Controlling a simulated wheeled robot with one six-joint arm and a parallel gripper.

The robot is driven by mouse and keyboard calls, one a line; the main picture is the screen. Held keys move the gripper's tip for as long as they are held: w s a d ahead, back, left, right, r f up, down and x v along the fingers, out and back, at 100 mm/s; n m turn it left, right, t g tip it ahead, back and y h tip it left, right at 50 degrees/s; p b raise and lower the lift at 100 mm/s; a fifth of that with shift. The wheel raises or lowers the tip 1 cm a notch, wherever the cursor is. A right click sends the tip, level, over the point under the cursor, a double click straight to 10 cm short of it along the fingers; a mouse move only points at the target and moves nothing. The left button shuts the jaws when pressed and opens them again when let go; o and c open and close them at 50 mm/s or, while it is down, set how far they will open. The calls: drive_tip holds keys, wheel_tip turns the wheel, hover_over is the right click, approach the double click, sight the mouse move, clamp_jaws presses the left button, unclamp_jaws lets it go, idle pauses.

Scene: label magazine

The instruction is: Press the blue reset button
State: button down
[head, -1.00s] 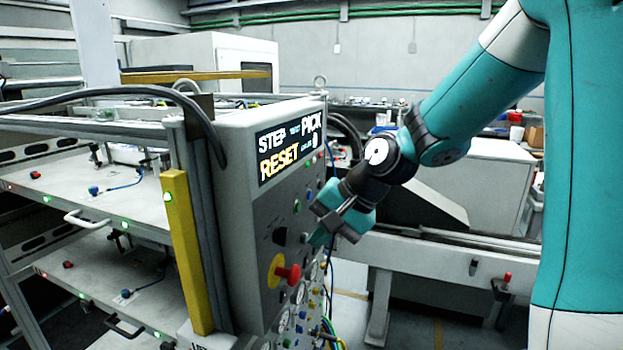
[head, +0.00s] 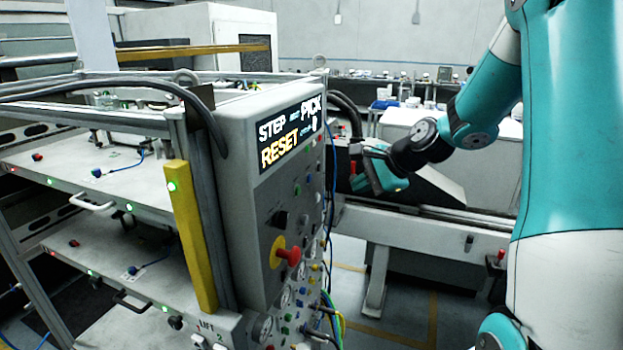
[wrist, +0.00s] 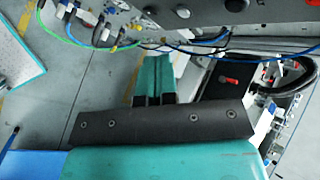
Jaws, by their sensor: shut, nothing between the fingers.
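The grey control panel (head: 262,215) has a lit display (head: 290,133) reading STEP, PICK and RESET. A small blue button (head: 304,219) sits among several small buttons on its right-hand face, seen at a steep angle. Which one is the reset button I cannot tell for sure. In the wrist view a dark blue round button (wrist: 236,5) shows at the top edge of the panel face. My gripper (head: 362,184) is to the right of the panel, apart from it. Its teal fingers (wrist: 153,70) are shut and empty, below the panel in the wrist view.
A red mushroom button (head: 288,256) on a yellow plate sticks out from the panel. Cables (head: 336,320) hang at its lower right. A yellow post (head: 190,240) and shelves stand left. A conveyor rail (head: 420,222) runs behind my gripper.

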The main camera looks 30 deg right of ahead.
sight(309, 178)
drive_tip(key=w+a, duration=0.4)
drive_tip(key=w, duration=0.2)
drive_tip(key=shift+a+p, duration=0.35)
idle(1.8)
drive_tip(key=shift+w+a, duration=0.25)
drive_tip(key=shift+w+a+p, duration=0.25)
drive_tip(key=shift+w+p, duration=0.05)
drive_tip(key=shift+p, duration=0.05)
idle(0.7)
drive_tip(key=shift+s+d, duration=0.5)
drive_tip(key=shift+s, duration=0.15)
drive_tip(key=shift+d, duration=0.1)
